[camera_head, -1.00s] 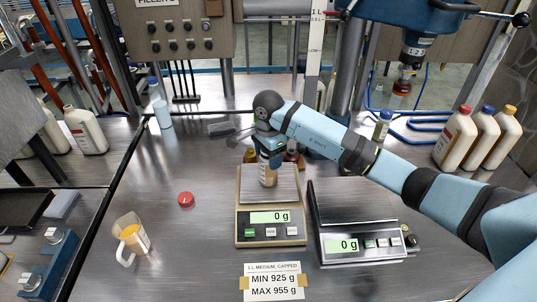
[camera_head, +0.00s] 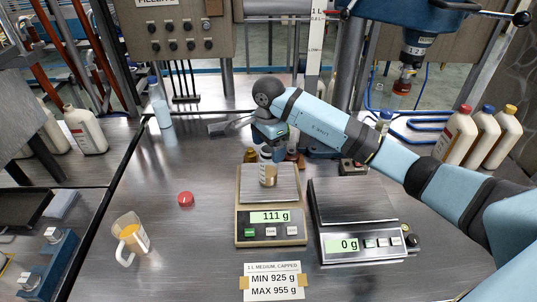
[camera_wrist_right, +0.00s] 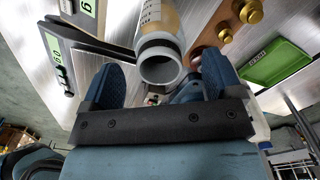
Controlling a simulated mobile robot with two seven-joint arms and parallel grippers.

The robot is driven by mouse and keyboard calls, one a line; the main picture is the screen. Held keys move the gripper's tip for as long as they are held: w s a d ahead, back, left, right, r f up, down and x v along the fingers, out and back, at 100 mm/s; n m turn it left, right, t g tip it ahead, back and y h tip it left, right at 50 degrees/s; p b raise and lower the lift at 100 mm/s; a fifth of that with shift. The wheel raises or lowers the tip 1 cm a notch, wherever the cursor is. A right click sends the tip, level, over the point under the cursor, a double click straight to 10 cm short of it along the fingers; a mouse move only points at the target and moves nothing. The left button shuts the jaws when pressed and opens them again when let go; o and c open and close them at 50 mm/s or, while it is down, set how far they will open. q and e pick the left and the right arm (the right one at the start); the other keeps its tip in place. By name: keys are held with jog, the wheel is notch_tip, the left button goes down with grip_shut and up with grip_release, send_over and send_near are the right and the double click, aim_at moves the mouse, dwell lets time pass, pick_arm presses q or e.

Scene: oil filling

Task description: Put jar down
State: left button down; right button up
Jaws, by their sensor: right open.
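The jar (camera_head: 268,174) stands upright on the pan of the left, beige-framed scale (camera_head: 243,215), whose display reads 111 g. It has a tan label or contents, and its open grey mouth faces my camera in the right wrist view (camera_wrist_right: 160,66). My right gripper (camera_head: 268,148) is just above the jar in the head view. In the wrist view its two blue fingers (camera_wrist_right: 162,82) are spread apart, one on each side of the jar's mouth, with gaps between. My left gripper is not in view.
A second scale (camera_head: 350,216) reading 0 g stands close on the right. A red cap (camera_head: 186,199) and a jug with orange contents (camera_head: 131,240) are on the left. Small brass weights (camera_wrist_right: 250,12) sit behind.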

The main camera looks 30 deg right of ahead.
notch_tip(320, 180, up, 9)
jog(key=shift+f+b, duration=0.1)
jog(key=shift+b, duration=0.25)
jog(key=s+a+f+m+t+y+p, duration=0.1)
jog(key=s+a+m+y+p, duration=0.1)
jog(key=s+a+m+y, duration=0.35)
jog(key=s+a+m+y+p, duration=0.2)
jog(key=s+a+m+y, duration=0.1)
jog(key=a+y, duration=0.5)
jog(key=s+a+f+m+t+y+p, duration=0.1)
jog(key=s+a+m+y+p, duration=0.1)
jog(key=s+a+m+y, duration=0.5)
jog(key=s+d+f+n+t+h+p, duration=0.1)
jog(key=s+d+f+n+t+h, duration=0.2)
jog(key=n, duration=0.8)
jog(key=s+d+f+n+t+h+p, duration=0.2)
jog(key=s+d+f+n+t+h, duration=0.1)
jog(key=s+f+n+h, duration=0.3)
jog(key=s+d+f+n+t+h+p, duration=0.2)
jog(key=f+n+h, duration=0.6)
jog(key=n, duration=1)
jog(key=shift+s+d+f+t+h, duration=0.15)
jog(key=shift+s+d+f, duration=0.2)
jog(key=shift+s+f, duration=0.2)
jog(key=shift+s+d+f+t, duration=0.1)
jog(key=shift+s+d+f, duration=0.3)
jog(key=shift+f, duration=0.2)
jog(key=shift+s+d+f+t+h, duration=0.15)
jog(key=shift+s+d+f, duration=0.15)
jog(key=shift+s+f, duration=0.25)
